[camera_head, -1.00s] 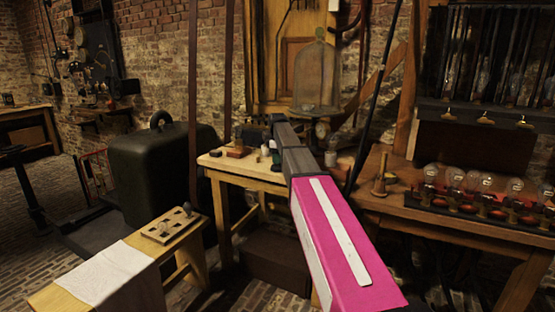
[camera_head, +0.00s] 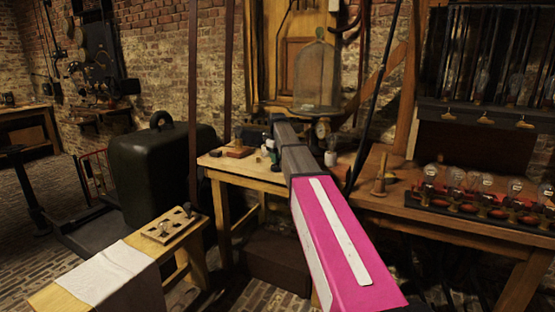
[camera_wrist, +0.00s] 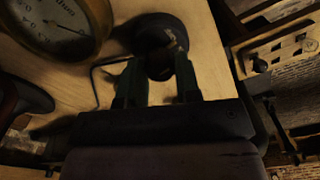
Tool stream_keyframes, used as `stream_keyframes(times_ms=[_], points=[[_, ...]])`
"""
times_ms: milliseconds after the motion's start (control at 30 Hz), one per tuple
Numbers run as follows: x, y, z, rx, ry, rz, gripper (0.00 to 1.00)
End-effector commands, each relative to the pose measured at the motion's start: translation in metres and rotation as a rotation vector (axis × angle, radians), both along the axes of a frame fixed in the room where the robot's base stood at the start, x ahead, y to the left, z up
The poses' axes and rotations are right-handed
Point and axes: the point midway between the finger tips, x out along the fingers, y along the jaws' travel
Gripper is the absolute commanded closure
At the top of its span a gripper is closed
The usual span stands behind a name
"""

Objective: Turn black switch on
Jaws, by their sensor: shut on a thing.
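The black switch (camera_wrist: 160,32) is a round black base on a light wooden tabletop in the wrist view, with a small brass-coloured part near its middle. My gripper (camera_wrist: 157,66) reaches onto its near side, with one dark green finger on each side. It is shut on the switch, but the exact part between the fingertips is dark and hard to make out. I cannot tell the switch's on or off position. In the head view my arm reaches to the small wooden table (camera_head: 235,173), and the gripper and switch cannot be made out there.
A round dial gauge (camera_wrist: 58,25) stands close left of the switch, with a bent thin rod (camera_wrist: 94,82) beside it. A bench with a knobbed wooden block (camera_head: 168,228) and white cloth (camera_head: 112,275) is at front left. The right table (camera_head: 470,225) holds several bulbs (camera_head: 475,182).

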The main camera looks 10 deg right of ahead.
Motion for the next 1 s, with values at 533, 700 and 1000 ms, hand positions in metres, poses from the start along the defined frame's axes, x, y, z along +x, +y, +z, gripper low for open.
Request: stream_keyframes(times_ms=[533, 700, 1000], points=[[0.0001, 0.0001, 0.0003, 0.0, 0.0, -0.516, 0.93], [0.0001, 0.0001, 0.0003, 0.0, 0.0, -0.662, 0.93], [0.0001, 0.0001, 0.0003, 0.0, 0.0, -0.854, 0.93]])
